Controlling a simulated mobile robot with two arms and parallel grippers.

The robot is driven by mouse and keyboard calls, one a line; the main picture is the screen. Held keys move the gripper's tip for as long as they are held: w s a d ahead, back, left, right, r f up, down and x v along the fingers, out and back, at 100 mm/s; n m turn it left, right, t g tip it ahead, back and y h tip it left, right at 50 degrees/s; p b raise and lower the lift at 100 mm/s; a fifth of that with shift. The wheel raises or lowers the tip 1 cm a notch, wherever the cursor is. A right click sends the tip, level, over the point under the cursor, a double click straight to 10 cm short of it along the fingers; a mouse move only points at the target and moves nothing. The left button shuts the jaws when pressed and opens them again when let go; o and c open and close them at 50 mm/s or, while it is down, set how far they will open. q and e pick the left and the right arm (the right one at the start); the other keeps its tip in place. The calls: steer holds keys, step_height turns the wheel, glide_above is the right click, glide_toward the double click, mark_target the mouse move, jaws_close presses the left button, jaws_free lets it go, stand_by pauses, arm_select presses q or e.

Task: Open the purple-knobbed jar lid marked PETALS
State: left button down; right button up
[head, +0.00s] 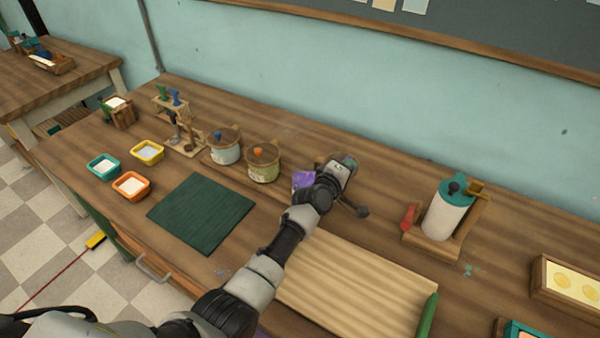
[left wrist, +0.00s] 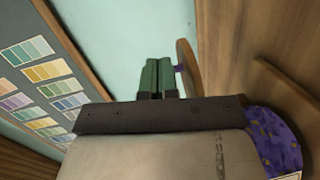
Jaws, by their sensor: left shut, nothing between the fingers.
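The purple jar (head: 303,180) stands right of two other jars, mostly hidden by my left arm. Its patterned purple side also shows at the lower right of the left wrist view (left wrist: 268,138), with part of a white label whose text I cannot read. Whether the lid touches the jar is hidden behind my gripper. My left gripper (left wrist: 157,77) is shut and empty, its green fingertips close beside the knob; contact is unclear. My right gripper is out of view.
A blue-knobbed jar (head: 223,147) and an orange-knobbed jar (head: 263,163) stand left of my gripper. A paper-roll holder (head: 446,212) stands to the right. A dark green mat (head: 202,213) and a pale board (head: 350,285) lie in front.

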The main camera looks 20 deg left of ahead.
arm_select(q)
steer(key=shift+w+d+b, duration=0.3)
steer(key=shift+w, duration=0.4)
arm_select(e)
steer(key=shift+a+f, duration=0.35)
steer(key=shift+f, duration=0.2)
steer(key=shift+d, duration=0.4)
arm_select(q)
steer(key=shift+s+a, duration=0.15)
steer(key=shift+s, duration=0.35)
steer(key=p+v, duration=0.1)
steer(key=v, duration=0.8)
steer(key=shift+s+r, duration=0.15)
steer(key=shift+s, duration=0.15)
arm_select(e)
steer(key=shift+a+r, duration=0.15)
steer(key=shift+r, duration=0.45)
arm_select(q)
steer(key=shift+a, duration=0.15)
